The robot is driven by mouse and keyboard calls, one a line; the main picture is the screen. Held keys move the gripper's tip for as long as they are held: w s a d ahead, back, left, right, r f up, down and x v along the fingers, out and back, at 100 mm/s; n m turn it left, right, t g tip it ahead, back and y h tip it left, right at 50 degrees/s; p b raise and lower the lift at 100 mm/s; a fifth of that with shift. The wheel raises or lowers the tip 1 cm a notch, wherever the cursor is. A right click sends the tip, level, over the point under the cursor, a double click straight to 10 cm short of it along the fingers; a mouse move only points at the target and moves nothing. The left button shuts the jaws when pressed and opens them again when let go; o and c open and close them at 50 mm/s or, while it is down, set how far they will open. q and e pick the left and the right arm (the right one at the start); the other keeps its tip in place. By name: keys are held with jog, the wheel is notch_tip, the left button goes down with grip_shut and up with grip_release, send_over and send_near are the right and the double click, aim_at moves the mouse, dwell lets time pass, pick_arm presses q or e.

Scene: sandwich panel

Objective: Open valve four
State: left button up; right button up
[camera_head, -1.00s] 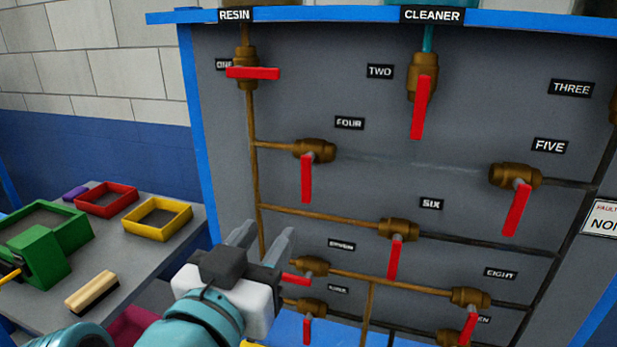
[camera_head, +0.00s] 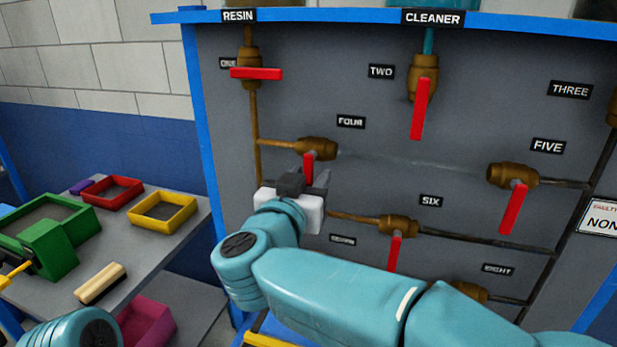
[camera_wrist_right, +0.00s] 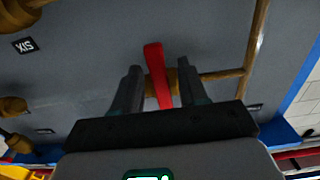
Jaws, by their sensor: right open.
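Valve four is the brass valve (camera_head: 316,148) below the FOUR label (camera_head: 351,122). Its red handle (camera_head: 309,162) hangs straight down, across its horizontal pipe. My right gripper (camera_head: 313,180) is at the lower part of this handle and hides its end in the head view. In the right wrist view the red handle (camera_wrist_right: 156,70) stands between the two spread fingers of the right gripper (camera_wrist_right: 159,78), with gaps on both sides. The brass body (camera_wrist_right: 186,80) shows behind it. My left gripper is not in view; only a teal part of my arm shows at the lower left.
Valve six (camera_head: 398,225) with its red handle is at the lower right of my gripper. Valve one's handle (camera_head: 256,74) lies horizontal above. My right arm covers the lower panel. A side table (camera_head: 150,255) with coloured trays stands at the left.

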jog(key=shift+w, duration=0.1)
jog(key=shift+f, duration=0.1)
jog(key=c, duration=0.3)
grip_shut()
jog(key=m, duration=0.1)
jog(key=a+m, duration=0.1)
jog(key=shift+w+m, duration=0.15)
jog(key=shift+m, duration=0.25)
jog(key=shift+o, duration=1.5)
grip_release()
